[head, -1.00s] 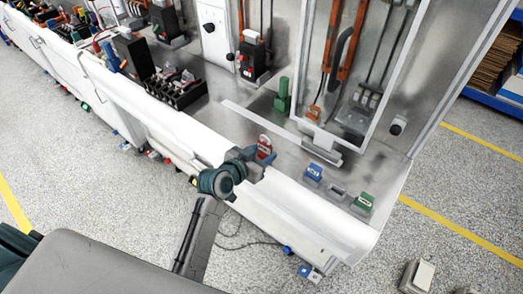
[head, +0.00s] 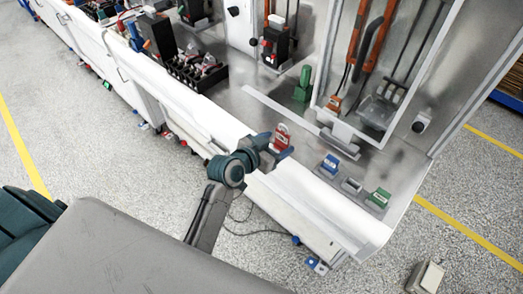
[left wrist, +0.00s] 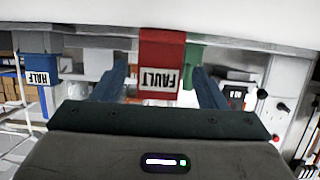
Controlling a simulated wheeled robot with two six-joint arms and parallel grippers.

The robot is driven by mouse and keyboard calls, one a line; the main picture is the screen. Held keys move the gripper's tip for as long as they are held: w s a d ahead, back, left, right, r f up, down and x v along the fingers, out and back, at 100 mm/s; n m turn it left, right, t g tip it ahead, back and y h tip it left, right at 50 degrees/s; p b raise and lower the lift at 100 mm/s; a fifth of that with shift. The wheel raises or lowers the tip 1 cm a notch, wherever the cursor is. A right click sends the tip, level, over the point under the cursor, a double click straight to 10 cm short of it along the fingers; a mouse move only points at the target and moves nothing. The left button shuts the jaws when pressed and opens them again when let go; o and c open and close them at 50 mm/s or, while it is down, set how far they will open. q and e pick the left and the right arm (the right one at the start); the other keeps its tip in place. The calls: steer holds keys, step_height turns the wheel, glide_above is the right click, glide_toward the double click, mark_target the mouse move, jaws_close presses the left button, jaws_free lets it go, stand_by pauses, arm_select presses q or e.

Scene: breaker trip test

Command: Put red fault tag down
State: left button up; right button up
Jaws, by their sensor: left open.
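The red fault tag (head: 283,134) stands upright on the metal ledge of the panel, at the left of the row of tags. In the left wrist view the tag (left wrist: 160,62) shows its "FAULT" label upside down. My left gripper (head: 278,152) is at the tag. In the left wrist view its two fingers (left wrist: 160,88) are spread, one on each side of the tag, with gaps visible. The tag's lower part is partly hidden by the gripper in the head view. My right gripper is not in view.
A blue tag (head: 330,164), a small grey holder (head: 352,186) and a green tag (head: 379,198) line the ledge to the right. A green block (head: 302,84) stands behind the red tag. A raised strip (head: 285,112) runs along the ledge. The white front edge lies below my gripper.

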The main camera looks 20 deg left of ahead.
arm_select(q)
steer(key=b+v, duration=0.2)
steer(key=v, duration=0.8)
steer(key=shift+s, duration=0.25)
steer(key=shift+r, duration=0.1)
steer(key=s+a+f+n+g+y, duration=0.1)
steer(key=s+a+f+g, duration=0.15)
steer(key=f, duration=1.15)
steer(key=s+a+f+n+g+y, duration=0.1)
steer(key=a+f+g+y, duration=0.15)
steer(key=f, duration=1.05)
steer(key=s+a+f+n+g+y, duration=0.1)
steer(key=s+a+f, duration=0.15)
steer(key=f, duration=1.15)
steer(key=s+a+f+g, duration=0.1)
steer(key=s+f+g, duration=0.1)
steer(key=s+f, duration=0.5)
steer(key=s+a+f+g, duration=0.1)
steer(key=s+f, duration=0.6)
steer(key=s, duration=0.7)
steer(key=s+a+f+g+y, duration=0.1)
steer(key=s+f+g, duration=0.2)
steer(key=s+f, duration=0.5)
steer(key=s, duration=0.3)
steer(key=shift+a+n, duration=0.25)
steer(key=shift+n, duration=0.05)
